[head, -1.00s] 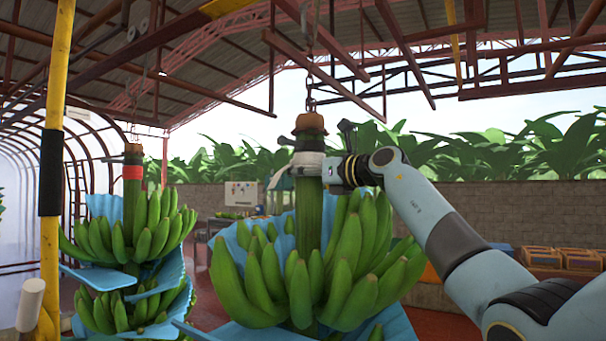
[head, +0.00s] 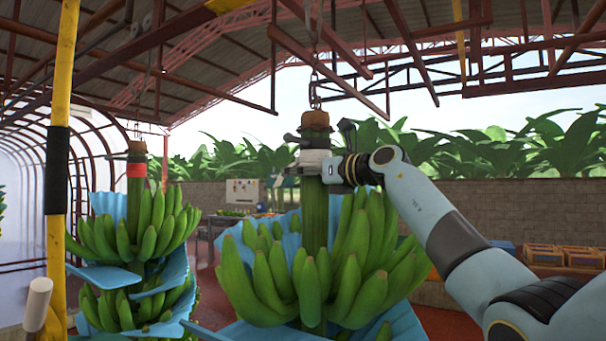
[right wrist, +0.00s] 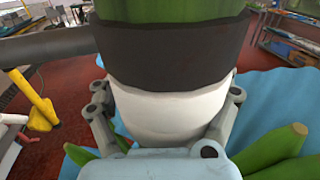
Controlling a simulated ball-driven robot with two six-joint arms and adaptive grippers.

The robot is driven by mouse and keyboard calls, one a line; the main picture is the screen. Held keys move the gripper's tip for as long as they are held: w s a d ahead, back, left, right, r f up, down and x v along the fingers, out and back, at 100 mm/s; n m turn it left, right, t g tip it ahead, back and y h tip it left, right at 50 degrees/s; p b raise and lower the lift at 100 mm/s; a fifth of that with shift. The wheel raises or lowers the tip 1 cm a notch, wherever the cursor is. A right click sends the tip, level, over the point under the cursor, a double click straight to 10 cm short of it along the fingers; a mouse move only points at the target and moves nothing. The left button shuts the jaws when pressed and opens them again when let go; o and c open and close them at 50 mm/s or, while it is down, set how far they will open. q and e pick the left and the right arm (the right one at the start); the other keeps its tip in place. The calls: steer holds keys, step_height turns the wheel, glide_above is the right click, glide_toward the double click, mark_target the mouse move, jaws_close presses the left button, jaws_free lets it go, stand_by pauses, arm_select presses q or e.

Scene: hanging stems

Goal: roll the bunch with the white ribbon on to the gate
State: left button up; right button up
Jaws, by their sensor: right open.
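The bunch with the white ribbon (head: 265,285) is a large green banana bunch hanging upright from a chain in the middle of the head view, with blue sheets among its fruit. Its white ribbon (right wrist: 165,112) wraps the stem, below a dark band. My right gripper (head: 322,163) is at the stem at ribbon height, coming from the right. In the right wrist view its fingers stand on either side of the ribbon; it is open, and I cannot tell whether they touch. My left gripper is not in view. I cannot make out a gate for certain.
Another hanging bunch with a red ribbon (head: 136,170) is at the left. A yellow post (head: 58,250) with a black sleeve and a pale cylinder (head: 38,300) stands nearer at far left. Wooden crates (head: 565,258) lie along the block wall (head: 500,205) at the right.

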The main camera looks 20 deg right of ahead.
steer(key=shift+d+r, duration=0.1)
steer(key=shift+d, duration=0.1)
steer(key=shift+s+d, duration=0.1)
steer(key=shift+s, duration=0.05)
steer(key=shift+s+d, duration=0.15)
steer(key=shift+s, duration=0.15)
steer(key=v, duration=1.1)
steer(key=shift+s, duration=0.1)
